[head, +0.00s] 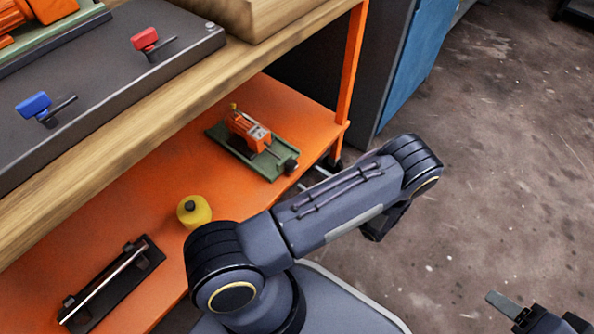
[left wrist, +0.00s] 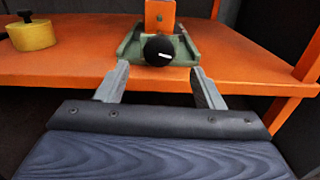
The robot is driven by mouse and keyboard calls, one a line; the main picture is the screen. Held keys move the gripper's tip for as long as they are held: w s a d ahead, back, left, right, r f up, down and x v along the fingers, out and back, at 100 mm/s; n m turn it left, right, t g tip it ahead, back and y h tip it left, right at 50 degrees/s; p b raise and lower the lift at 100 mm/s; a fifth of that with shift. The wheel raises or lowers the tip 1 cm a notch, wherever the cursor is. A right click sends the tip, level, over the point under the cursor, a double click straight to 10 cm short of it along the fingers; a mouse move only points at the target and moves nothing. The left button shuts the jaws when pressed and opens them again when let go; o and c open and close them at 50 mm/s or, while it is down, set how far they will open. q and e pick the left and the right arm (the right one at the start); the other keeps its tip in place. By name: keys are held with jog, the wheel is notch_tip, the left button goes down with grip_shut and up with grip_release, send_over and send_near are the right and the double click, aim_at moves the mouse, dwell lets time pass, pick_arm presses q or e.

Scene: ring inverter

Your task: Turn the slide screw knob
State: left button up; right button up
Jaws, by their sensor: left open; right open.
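An orange device on a green base (head: 252,147) sits on the orange lower shelf. Its round black knob (head: 291,166) faces the shelf's front edge. In the left wrist view the black knob (left wrist: 158,50), with a white mark, stands in front of the orange block (left wrist: 160,16). My left gripper (left wrist: 160,72) is open and empty. Its fingertips are spread to either side of the knob in that picture, apart from it. In the head view my left gripper is mostly hidden by my arm. My right gripper (head: 531,306) is open and empty at the lower right, above the floor.
The orange shelf (head: 135,208) also holds a yellow round container (head: 194,211) and a black rail with a silver rod (head: 108,285). The wooden tabletop (head: 120,118) overhangs it. An orange table leg (head: 349,70) stands right of the device. The floor at right is open.

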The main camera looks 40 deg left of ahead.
aim_at(294, 169)
pick_arm(q)
jog(key=a+b, duration=0.1)
jog(key=a, duration=0.5)
jog(key=shift+w+a, duration=0.15)
jog(key=shift+a, duration=0.05)
jog(key=shift+c, duration=0.2)
jog(key=c, duration=0.9)
